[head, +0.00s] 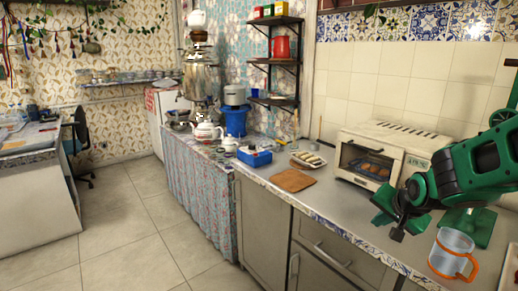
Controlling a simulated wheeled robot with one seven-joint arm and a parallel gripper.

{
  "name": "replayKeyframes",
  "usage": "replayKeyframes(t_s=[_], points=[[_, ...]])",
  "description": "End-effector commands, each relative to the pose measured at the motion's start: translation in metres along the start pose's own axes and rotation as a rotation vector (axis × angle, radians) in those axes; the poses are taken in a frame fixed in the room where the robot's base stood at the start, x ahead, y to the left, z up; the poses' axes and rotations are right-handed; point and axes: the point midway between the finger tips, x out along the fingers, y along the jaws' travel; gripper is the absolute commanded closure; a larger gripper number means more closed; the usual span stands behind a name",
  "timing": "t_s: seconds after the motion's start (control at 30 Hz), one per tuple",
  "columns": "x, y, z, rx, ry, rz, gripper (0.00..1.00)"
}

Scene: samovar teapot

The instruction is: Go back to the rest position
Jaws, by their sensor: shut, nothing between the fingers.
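My gripper (398,233) is at the right of the head view, at the end of my green and black arm. It hangs above the front edge of the counter (345,215), and its fingers are shut and empty. A glass mug (452,254) with an orange band and handle stands on the counter just right of the gripper, apart from it. A white teapot (206,132) stands farther left on the patterned counter. The samovar (199,80) rises behind it, with a small white teapot (197,19) on top.
A toaster oven (385,158) with food inside stands behind my gripper. A brown board (292,180), a plate of food (308,159) and a blue box (254,156) lie along the counter. Wall shelves (276,60) hang above. The tiled floor (140,225) at left is clear.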

Motion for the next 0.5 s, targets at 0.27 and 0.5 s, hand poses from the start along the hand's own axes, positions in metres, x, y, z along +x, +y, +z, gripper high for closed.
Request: replayKeyframes(t_s=[0.27, 0.5], points=[[-0.065, 0.013, 0.053, -0.447, -0.152, 0.067, 1.00], [-0.100, 0.027, 0.082, -0.684, -0.250, 0.078, 1.00]])
